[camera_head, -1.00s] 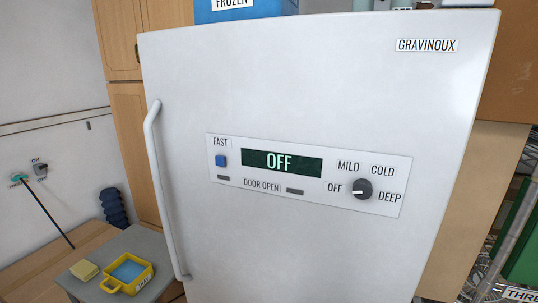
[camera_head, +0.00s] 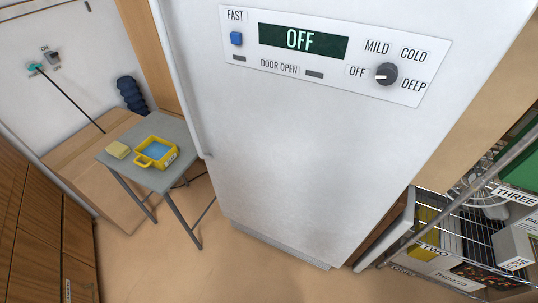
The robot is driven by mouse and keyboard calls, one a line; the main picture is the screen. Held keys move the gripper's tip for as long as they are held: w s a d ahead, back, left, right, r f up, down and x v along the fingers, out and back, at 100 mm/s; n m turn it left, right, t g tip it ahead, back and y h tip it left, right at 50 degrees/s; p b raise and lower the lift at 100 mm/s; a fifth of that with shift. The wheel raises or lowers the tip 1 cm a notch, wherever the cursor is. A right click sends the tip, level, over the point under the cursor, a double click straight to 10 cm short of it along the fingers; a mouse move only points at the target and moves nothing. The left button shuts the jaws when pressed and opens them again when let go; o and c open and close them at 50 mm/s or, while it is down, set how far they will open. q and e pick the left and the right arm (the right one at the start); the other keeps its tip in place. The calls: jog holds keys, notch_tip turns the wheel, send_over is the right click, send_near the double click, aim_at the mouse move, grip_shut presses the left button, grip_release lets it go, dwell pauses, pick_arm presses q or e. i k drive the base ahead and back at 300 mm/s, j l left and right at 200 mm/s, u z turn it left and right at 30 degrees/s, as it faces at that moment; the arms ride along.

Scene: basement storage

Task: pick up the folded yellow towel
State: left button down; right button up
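The folded yellow towel (camera_head: 118,150) is a small pale yellow block. The towel and the tray look slightly apart. Neither of my grippers shows in the head view, so I cannot see their state.
A large white freezer (camera_head: 300,150), its display reading OFF, stands right of the table. Wooden cabinets (camera_head: 35,230) stand at lower left. A wire rack with boxes (camera_head: 460,245) is at lower right. Open floor (camera_head: 180,275) lies in front of the table.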

aim_at(119, 150)
jog(key=u, duration=1.5)
jog(key=i+j+z, duration=0.25)
jog(key=i+j, duration=0.05)
jog(key=j, duration=0.05)
